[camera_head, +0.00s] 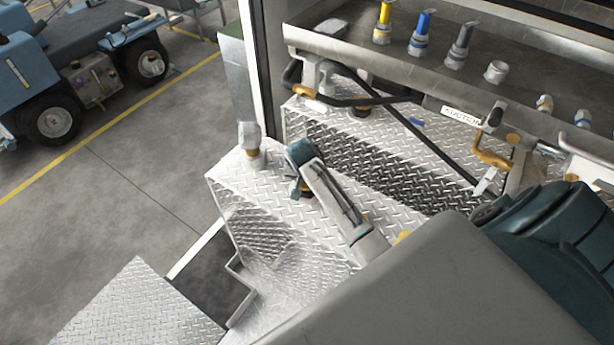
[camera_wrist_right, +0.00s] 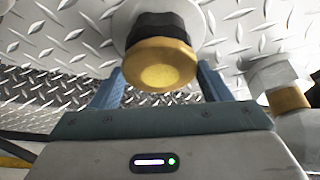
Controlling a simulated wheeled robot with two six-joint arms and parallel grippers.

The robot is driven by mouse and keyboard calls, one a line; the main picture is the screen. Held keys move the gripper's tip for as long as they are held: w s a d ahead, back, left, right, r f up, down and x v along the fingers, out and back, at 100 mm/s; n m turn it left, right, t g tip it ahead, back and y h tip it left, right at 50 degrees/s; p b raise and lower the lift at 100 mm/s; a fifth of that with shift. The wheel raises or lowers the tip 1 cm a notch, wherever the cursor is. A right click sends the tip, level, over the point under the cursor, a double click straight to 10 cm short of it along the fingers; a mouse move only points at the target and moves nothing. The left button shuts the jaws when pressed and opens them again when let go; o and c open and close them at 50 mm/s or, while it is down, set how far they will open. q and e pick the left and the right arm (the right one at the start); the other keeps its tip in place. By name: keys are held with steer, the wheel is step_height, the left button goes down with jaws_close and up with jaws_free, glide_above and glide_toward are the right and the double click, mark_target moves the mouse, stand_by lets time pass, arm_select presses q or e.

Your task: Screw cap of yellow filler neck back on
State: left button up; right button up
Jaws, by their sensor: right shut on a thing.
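My right gripper (camera_wrist_right: 158,82) has its two blue fingers on either side of a brass-coloured cap (camera_wrist_right: 160,66) and is shut on it. A black collar and a pale grey base show behind the cap. I cannot tell whether the cap is seated on a neck or free. In the head view, part of my right arm (camera_head: 340,203) reaches over the tread-plate deck and hides the held cap. A small yellow patch (camera_head: 403,237) shows beside the arm, mostly hidden. A yellow-topped fitting (camera_head: 384,22) stands in the upper tray. My left gripper is out of view.
A grey-capped fitting (camera_head: 250,143) with a brass neck stands close left of my arm; it also shows in the wrist view (camera_wrist_right: 283,78). Blue (camera_head: 421,34) and grey (camera_head: 460,46) fittings stand in the tray. Black hoses (camera_head: 415,125) and a brass valve (camera_head: 490,152) lie behind.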

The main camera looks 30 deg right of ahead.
steer(key=m+g, duration=0.1)
steer(key=m, duration=0.2)
steer(key=shift+a+h, duration=0.1)
steer(key=shift+h, duration=0.3)
steer(key=shift+w+m+g, duration=0.15)
steer(key=shift+m+g, duration=0.25)
steer(key=shift+m, duration=0.8)
steer(key=m+g, duration=0.1)
steer(key=m, duration=0.2)
steer(key=shift+f+h, duration=0.1)
steer(key=shift+h, duration=0.2)
steer(key=shift+m+g, duration=0.6)
steer(key=shift+m, duration=0.6)
steer(key=o, duration=1.1)
steer(key=shift+o, duration=0.5)
steer(key=shift+w, duration=0.1)
